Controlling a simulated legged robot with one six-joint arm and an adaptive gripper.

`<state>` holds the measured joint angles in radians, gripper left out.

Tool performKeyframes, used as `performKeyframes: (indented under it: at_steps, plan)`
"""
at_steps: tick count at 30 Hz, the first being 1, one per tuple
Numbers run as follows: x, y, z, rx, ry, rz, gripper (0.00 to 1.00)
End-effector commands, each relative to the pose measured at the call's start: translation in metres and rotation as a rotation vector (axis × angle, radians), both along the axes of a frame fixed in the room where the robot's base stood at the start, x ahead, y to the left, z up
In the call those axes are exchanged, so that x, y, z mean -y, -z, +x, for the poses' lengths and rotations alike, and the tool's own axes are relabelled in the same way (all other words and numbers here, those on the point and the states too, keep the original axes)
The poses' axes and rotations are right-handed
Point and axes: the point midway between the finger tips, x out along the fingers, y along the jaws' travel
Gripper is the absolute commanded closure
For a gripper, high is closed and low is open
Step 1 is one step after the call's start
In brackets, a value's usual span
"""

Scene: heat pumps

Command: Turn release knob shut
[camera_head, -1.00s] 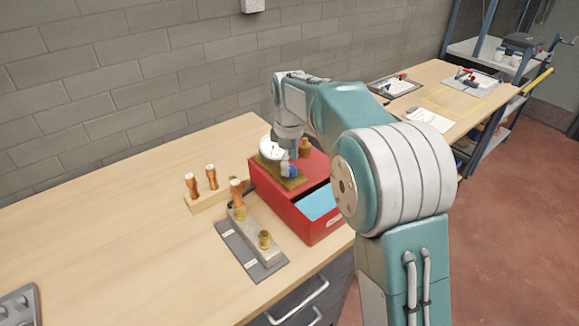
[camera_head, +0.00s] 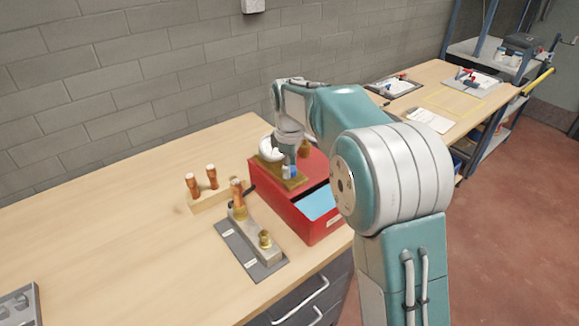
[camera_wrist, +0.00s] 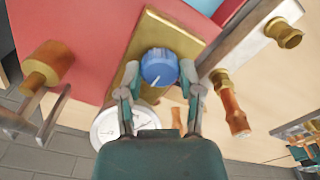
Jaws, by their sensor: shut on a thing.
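The blue release knob (camera_wrist: 158,68) with a white pointer line sits on a brass-coloured plate (camera_wrist: 150,30) in the wrist view. My gripper (camera_wrist: 158,76) has a finger on each side of the knob and is shut on it. In the head view, my gripper (camera_head: 290,166) points down at the plate (camera_head: 294,183) on top of the red box (camera_head: 318,226). There my gripper hides most of the knob. A round white gauge (camera_wrist: 112,128) is beside the plate, partly covered by my gripper.
A brass fitting (camera_wrist: 46,65) stands close to my gripper. A grey mat (camera_head: 236,247) with a metal block (camera_head: 250,231) and a wooden rack (camera_head: 203,199) with copper parts lie left of the box. The left of the bench (camera_head: 110,230) is mostly clear.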

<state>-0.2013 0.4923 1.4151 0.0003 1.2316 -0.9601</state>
Motion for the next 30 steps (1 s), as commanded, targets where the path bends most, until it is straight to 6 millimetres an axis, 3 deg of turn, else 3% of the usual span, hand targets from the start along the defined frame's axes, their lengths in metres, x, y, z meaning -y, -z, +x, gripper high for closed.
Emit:
performKeyframes:
  at_steps: [11,30]
  plan:
    - [0.0003,0.0030,-0.0002,-0.005,0.219,-0.002,1.00]
    - [0.0000,0.0041,-0.0011,-0.008,0.825,-0.005,1.00]
